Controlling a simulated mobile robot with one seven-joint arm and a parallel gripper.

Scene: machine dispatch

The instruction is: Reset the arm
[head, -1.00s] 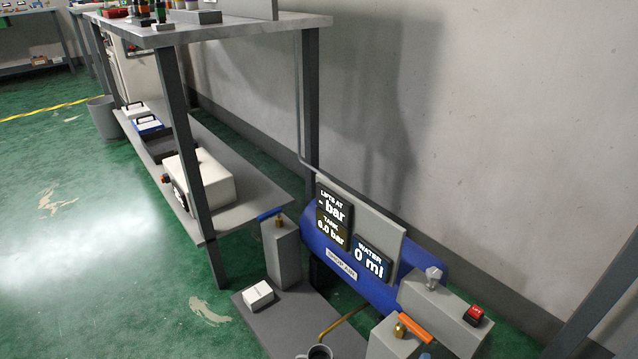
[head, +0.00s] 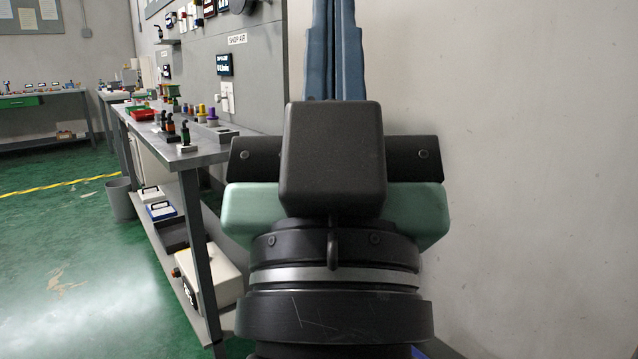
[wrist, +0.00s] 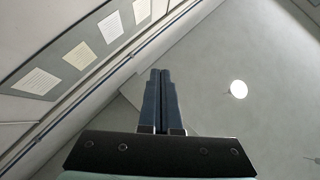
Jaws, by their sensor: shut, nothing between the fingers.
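My arm stands upright in the middle of the head view, with my gripper (head: 334,50) at its top pointing up; the upper end of its blue-grey fingers is cut off by the frame. In the wrist view my gripper (wrist: 161,75) shows its two fingers side by side and together, with nothing between them. The fingers point towards the ceiling (wrist: 215,60) and touch nothing.
A grey workbench (head: 222,150) with several small fittings stands left of my arm. White and blue cases lie on its lower shelf (head: 205,218). A bare wall (head: 530,150) is on the right. Green floor (head: 60,270) is open at the left.

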